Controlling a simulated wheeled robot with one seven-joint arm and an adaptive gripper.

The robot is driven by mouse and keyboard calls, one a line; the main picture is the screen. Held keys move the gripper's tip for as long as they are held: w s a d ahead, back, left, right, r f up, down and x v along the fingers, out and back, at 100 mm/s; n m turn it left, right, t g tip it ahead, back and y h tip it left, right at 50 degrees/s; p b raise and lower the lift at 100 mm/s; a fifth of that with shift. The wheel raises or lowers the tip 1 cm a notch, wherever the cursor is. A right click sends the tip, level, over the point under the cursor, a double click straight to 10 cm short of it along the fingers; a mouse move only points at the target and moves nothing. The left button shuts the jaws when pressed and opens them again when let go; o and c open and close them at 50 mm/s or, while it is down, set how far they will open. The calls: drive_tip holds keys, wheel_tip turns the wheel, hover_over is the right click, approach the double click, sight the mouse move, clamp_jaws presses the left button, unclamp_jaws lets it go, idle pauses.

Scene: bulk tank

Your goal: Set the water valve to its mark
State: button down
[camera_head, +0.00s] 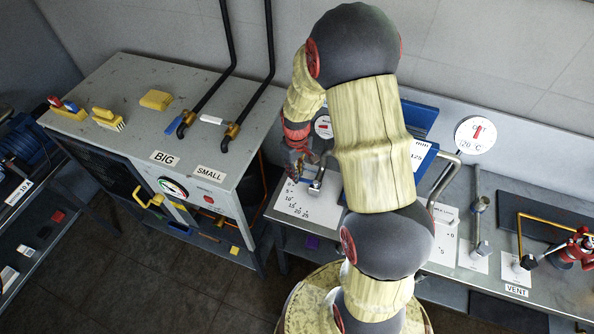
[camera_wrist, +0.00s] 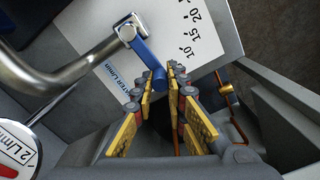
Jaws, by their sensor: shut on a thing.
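The water valve has a blue lever (camera_wrist: 142,52) on a metal pivot at the end of a bent steel pipe (camera_wrist: 75,80). Under it lies a white scale plate (camera_wrist: 195,45) lettered for water in L/min, with 10, 15 and 20 readable. My gripper (camera_wrist: 164,74) is shut on the free end of the blue lever. I cannot make out a separate mark on the scale.
A round dial (camera_wrist: 14,155) reading about 2 L/min is at the wrist view's lower left. A grey cabinet (camera_head: 125,90) labelled BIG and SMALL stands left of the bench. A temperature dial (camera_head: 475,134), more valves and a red vent fitting (camera_head: 577,250) are to the right.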

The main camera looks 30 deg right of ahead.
drive_tip(key=s+n+p, duration=0.2)
drive_tip(key=s+n, duration=0.7)
drive_tip(key=n, duration=0.7)
drive_tip(key=shift+a+n, duration=0.4)
drive_tip(key=shift+s, duration=0.1)
drive_tip(key=c, duration=1.9)
unclamp_jaws()
drive_tip(key=shift+o, duration=0.7)
